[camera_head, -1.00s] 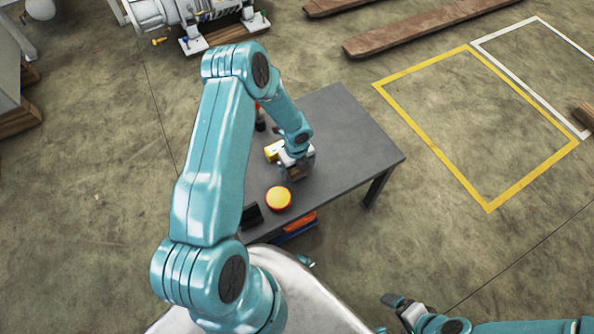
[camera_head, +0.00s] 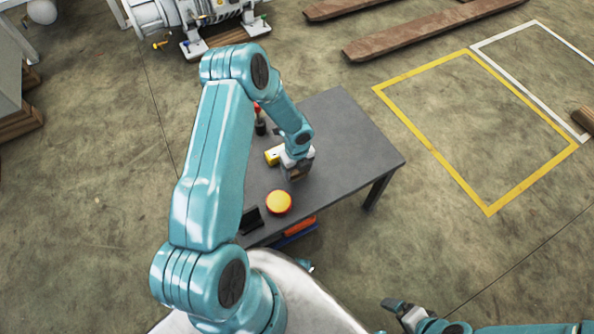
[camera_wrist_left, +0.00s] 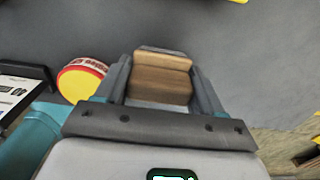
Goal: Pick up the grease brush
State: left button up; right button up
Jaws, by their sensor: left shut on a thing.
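The grease brush shows in the left wrist view as a light-brown wooden block (camera_wrist_left: 160,80) between the two grey fingers. My left gripper (camera_wrist_left: 162,88) is shut on it, with a finger on each side. In the head view the left gripper (camera_head: 297,174) is low over the grey table (camera_head: 350,140), and a brown bit of the brush shows at its tip. I cannot tell whether the brush touches the tabletop. Its bristles are not visible. My right gripper (camera_head: 396,305) is at the bottom right, away from the table; its jaw opening is unclear.
A round yellow tin with a red rim (camera_head: 278,202) stands near the left gripper, beside a black stand (camera_head: 250,219). A yellow object (camera_head: 272,156) and a red-topped dark bottle (camera_head: 260,120) are further back. The table's right part is clear.

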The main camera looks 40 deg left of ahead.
pick_arm(q)
notch_tip(320, 180, up, 18)
jog(key=p, duration=0.3)
jog(key=shift+p, duration=0.4)
jog(key=shift+r, duration=0.1)
jog(key=shift+o, duration=0.6)
